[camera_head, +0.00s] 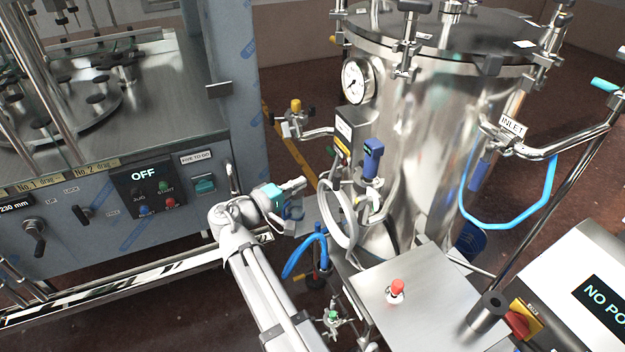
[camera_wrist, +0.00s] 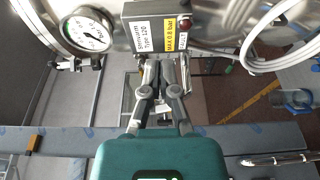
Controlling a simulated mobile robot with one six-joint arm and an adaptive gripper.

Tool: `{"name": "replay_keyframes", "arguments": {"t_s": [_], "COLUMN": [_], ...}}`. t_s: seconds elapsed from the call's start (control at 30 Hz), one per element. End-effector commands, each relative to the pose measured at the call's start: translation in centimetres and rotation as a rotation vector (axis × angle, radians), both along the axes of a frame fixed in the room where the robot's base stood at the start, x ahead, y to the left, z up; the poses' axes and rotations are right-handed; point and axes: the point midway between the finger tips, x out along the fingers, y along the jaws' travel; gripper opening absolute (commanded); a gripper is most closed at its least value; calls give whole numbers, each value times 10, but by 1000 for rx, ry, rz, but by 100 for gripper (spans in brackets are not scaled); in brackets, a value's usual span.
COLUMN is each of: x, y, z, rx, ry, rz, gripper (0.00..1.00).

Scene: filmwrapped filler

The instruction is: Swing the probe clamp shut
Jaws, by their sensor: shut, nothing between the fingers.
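My gripper (camera_head: 300,183) is shut and empty, pointing right toward the steel tank. In the wrist view its closed fingers (camera_wrist: 161,75) reach up to the lower edge of a grey labelled box; I cannot tell whether they touch it. A blue-headed probe (camera_head: 372,160) stands on the tank's side, right of my gripper and apart from it. Metal fittings show at the probe's foot, partly behind a pale cable. I cannot make out the probe clamp clearly or tell how far its arm is swung.
The grey box (camera_head: 344,128) and a pressure gauge (camera_head: 354,82) sit on the tank (camera_head: 420,130). A pale looped cable (camera_head: 337,215) hangs right of my gripper. A filler cabinet (camera_head: 120,190) stands left. A steel plate (camera_head: 400,290) with a red button lies in front.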

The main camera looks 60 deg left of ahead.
Motion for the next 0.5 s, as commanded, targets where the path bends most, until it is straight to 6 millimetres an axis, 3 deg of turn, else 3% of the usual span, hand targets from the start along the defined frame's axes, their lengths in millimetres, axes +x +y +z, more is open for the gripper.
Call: {"name": "replay_keyframes", "arguments": {"t_s": [0.2,0.5], "x": [-34,-60], "y": [-7,-12], "z": [0,0], "rx": [0,0], "ry": [0,0], "rz": [1,-3], "gripper": [0,0]}}
